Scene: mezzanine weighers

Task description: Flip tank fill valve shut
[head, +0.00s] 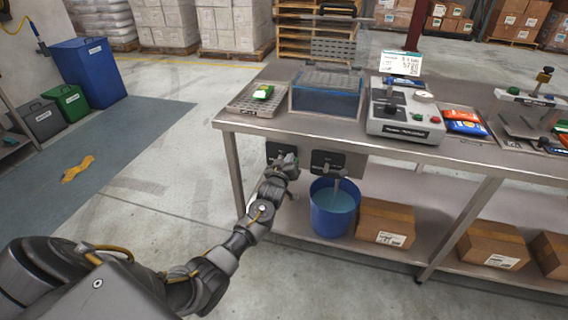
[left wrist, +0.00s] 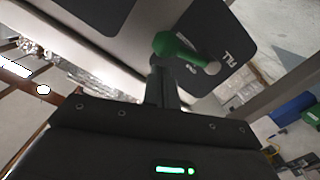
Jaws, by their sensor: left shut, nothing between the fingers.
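The fill valve has a green lever (left wrist: 182,47) on a black plate marked FILL (left wrist: 232,45) in the left wrist view. Its far end meets a grey pivot (left wrist: 212,68). In the head view the fill plate (head: 277,149) is on the bench front, with its lever hidden behind my left gripper. My left gripper (head: 287,160) is shut and empty at this plate. In the left wrist view its fingertips (left wrist: 162,68) are just below the lever's thick end; I cannot tell whether they touch. The clear blue tank (head: 325,101) stands on the bench above. My right gripper is out of view.
A second black plate (head: 327,162) is beside the fill plate, above a blue bucket (head: 333,222) of water on the lower shelf. A cardboard box (head: 385,222) is right of the bucket. A bench leg (head: 234,170) is to the left.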

